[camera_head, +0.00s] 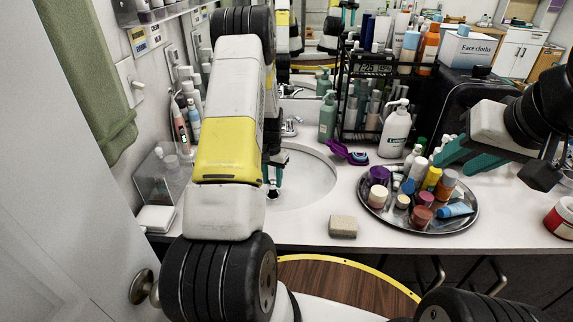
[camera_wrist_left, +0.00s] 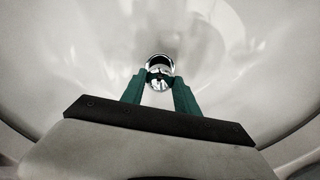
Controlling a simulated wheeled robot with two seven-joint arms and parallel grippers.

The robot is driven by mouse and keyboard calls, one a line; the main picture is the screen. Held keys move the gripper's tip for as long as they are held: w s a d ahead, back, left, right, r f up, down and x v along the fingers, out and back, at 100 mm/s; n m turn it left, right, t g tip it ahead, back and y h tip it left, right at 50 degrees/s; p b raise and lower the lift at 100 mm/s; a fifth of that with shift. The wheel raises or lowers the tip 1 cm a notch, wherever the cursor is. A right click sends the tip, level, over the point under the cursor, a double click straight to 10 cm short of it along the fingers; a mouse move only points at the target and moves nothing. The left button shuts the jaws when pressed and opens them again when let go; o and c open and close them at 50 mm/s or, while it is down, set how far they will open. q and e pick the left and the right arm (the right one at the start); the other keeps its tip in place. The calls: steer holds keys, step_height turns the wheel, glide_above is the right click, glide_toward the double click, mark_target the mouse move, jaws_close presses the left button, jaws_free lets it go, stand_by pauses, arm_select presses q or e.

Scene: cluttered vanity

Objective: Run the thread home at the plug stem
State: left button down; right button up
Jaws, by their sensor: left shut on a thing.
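My left gripper (camera_wrist_left: 160,82) reaches down into the white sink basin (camera_head: 312,182). Its two green fingers are shut on the chrome plug stem (camera_wrist_left: 160,86), which stands low in the bowl. A shiny round chrome part with a dark middle (camera_wrist_left: 159,62) shows just beyond the fingertips. The thread itself is hidden between and below the fingers. In the head view the left gripper (camera_head: 274,184) is partly covered by my own arm. My right gripper (camera_head: 468,160) is over the counter at the right, its green fingers apart and empty.
A round metal tray (camera_head: 440,228) crowded with jars and tubes sits below my right gripper. A beige sponge (camera_head: 343,226) lies at the counter's front edge. A white pump bottle (camera_head: 396,130) and a black rack (camera_head: 366,95) stand behind the basin. A clear box (camera_head: 160,175) is at left.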

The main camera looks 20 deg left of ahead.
arm_select(q)
steer(key=shift+f, duration=1.3)
steer(key=c, duration=1.7)
jaws_free()
steer(key=shift+c, duration=0.2)
jaws_close()
steer(key=m, duration=0.4)
steer(key=shift+m, duration=0.6)
steer(key=m, duration=0.3)
steer(key=shift+m, duration=1.1)
